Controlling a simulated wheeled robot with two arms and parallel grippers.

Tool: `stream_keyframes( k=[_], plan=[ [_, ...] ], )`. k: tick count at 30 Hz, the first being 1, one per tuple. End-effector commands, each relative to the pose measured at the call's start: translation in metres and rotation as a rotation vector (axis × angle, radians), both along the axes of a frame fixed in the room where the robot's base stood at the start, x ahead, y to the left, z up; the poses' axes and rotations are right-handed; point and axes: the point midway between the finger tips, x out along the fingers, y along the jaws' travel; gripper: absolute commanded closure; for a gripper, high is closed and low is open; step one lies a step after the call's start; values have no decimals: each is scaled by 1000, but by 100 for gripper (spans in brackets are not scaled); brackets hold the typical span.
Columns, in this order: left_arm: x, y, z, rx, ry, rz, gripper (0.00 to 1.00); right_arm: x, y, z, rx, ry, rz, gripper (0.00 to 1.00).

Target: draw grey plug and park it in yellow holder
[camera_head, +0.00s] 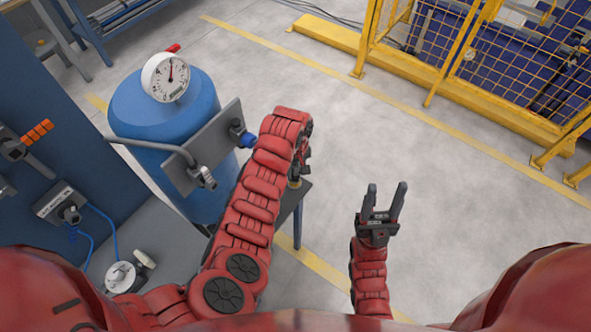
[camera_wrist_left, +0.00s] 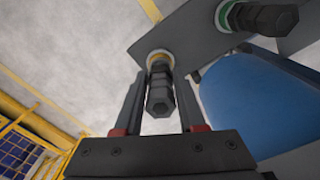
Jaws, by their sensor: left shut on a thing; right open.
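In the left wrist view a dark grey plug (camera_wrist_left: 160,98) with a hexagonal body stands between the fingers of my left gripper (camera_wrist_left: 160,84). The plug's far end meets the yellow ring of the holder (camera_wrist_left: 159,58) on a grey plate; I cannot tell how deep it sits. In the head view my left gripper (camera_head: 301,168) is mostly hidden by its arm, beside a small dark part with a yellowish band. My right gripper (camera_head: 380,208) is open and empty over the floor, right of the left arm.
A second dark plug (camera_wrist_left: 262,18) sits in a green ring on the plate (camera_wrist_left: 195,35). A blue tank (camera_head: 163,115) with a gauge (camera_head: 165,77) and a grey panel (camera_head: 212,140) stands left of my left arm. A yellow fence (camera_head: 455,50) is far right; floor between is clear.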

Motion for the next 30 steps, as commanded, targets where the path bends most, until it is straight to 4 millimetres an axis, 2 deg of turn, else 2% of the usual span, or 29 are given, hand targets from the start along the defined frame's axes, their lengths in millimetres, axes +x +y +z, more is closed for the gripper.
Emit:
stream_keyframes(
  k=[16, 30],
  plan=[
    [0, 0, 0, 0, 0, 0, 100, 0, 0, 0, 0, 0, 0, 50],
    [0, 0, -11, 0, 0, 1, 100, 0, 0, -6, 0, 0, 0, 50]
  ],
)
